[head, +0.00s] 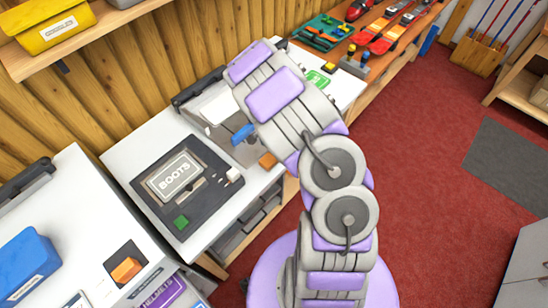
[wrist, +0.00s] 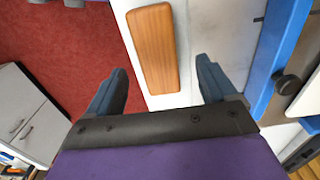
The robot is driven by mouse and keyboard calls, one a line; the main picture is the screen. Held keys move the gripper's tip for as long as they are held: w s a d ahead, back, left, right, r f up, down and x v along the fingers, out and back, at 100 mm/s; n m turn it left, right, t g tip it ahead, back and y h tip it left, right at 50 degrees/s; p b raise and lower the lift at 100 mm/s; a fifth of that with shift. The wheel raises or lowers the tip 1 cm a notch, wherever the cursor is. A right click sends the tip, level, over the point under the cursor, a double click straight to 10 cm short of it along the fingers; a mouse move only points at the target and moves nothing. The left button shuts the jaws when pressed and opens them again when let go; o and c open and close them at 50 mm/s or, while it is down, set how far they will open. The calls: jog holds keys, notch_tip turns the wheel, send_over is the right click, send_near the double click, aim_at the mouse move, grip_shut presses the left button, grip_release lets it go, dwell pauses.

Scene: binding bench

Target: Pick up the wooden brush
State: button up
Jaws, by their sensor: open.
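The wooden brush (wrist: 153,48) shows in the wrist view as an orange-brown, rounded wooden block lying on a white surface; no bristles show. In the head view it is a small brown block (head: 267,160) near the front edge of the white bench, just left of my arm. My gripper (wrist: 162,70) is open and empty. In the wrist view its two dark fingers stand apart, with the near end of the brush between them in the picture; I cannot tell the height gap. In the head view my arm hides most of the gripper.
In the wrist view a blue bar with a dark knob (wrist: 287,88) stands right of the brush. A black box marked BOOTS (head: 185,185) sits on the bench at left. Several tools lie on a wooden bench (head: 385,62) behind. Red floor (head: 430,150) is open at right.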

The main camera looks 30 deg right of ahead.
jog(key=shift+d+f+b, duration=0.1)
jog(key=shift+f+b, duration=0.4)
jog(key=shift+f, duration=2.4)
jog(key=shift+s, duration=0.1)
jog(key=shift+c, duration=0.3)
jog(key=c, duration=1.2)
jog(key=shift+o, duration=0.2)
jog(key=shift+r, duration=0.45)
notch_tip(320, 180, up, 3)
jog(key=shift+s+p, duration=0.1)
jog(key=shift+p, duration=0.35)
jog(key=s+a, duration=0.2)
jog(key=s, duration=0.5)
jog(key=s+a+r, duration=0.1)
jog(key=s+a, duration=0.1)
jog(key=s, duration=0.6)
jog(key=shift+a, duration=0.25)
jog(key=shift+r, duration=0.1)
